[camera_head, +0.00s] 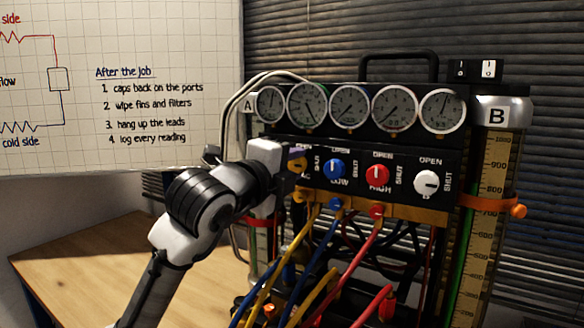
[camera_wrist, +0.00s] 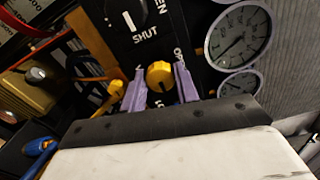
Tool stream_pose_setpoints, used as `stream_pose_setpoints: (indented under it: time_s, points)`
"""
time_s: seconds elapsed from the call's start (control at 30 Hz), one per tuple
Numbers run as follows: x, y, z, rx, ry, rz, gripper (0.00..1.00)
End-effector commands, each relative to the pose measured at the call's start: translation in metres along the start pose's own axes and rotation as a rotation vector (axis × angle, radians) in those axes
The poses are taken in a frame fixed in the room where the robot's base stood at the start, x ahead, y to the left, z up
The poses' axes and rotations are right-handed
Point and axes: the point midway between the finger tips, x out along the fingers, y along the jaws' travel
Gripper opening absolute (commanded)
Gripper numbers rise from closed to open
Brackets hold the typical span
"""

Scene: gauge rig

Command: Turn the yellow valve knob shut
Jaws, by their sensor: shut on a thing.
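The yellow valve knob (camera_wrist: 159,75) sits on the black valve panel, between the two purple fingers of my gripper (camera_wrist: 160,88) in the wrist view. The fingers are shut on its sides. The knob's pointer is too small to read. In the head view my gripper (camera_head: 297,156) is at the left end of the knob row, and its wrist and fingers hide most of the yellow knob. Beside it on the panel are a blue knob (camera_head: 334,169), a red knob (camera_head: 377,174) and a white knob (camera_head: 427,182), each with OPEN and SHUT labels.
A row of round gauges (camera_head: 349,106) stands above the knobs. Yellow, blue and red hoses (camera_head: 344,275) hang from ports just below. A clear cylinder marked B (camera_head: 489,190) with an orange clamp stands at the right. The wooden bench (camera_head: 100,268) is bare at the left.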

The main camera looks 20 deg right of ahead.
Motion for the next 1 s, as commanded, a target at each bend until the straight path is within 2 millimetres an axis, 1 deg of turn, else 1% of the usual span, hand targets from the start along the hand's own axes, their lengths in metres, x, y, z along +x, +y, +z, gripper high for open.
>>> stream_pose_setpoints:
  time_s: [0.37, 0.4, 0.53, 0.57, 0.87, 0.97, 1.0]
  points:
    - [0.000, 0.001, -0.001, 0.006, 0.001, 0.002, 0.08]
    - [0.000, 0.001, -0.001, 0.006, 0.001, 0.002, 0.33]
    - [0.000, 0.000, 0.000, 0.005, 0.001, 0.001, 0.50]
    - [0.000, 0.000, 0.000, 0.005, 0.001, 0.001, 0.52]
    - [-0.002, 0.000, 0.000, 0.004, 0.000, 0.000, 0.52]
    - [-0.010, 0.001, 0.000, 0.005, 0.000, -0.001, 0.52]
    - [-0.015, 0.002, 0.000, 0.005, -0.001, -0.001, 0.52]
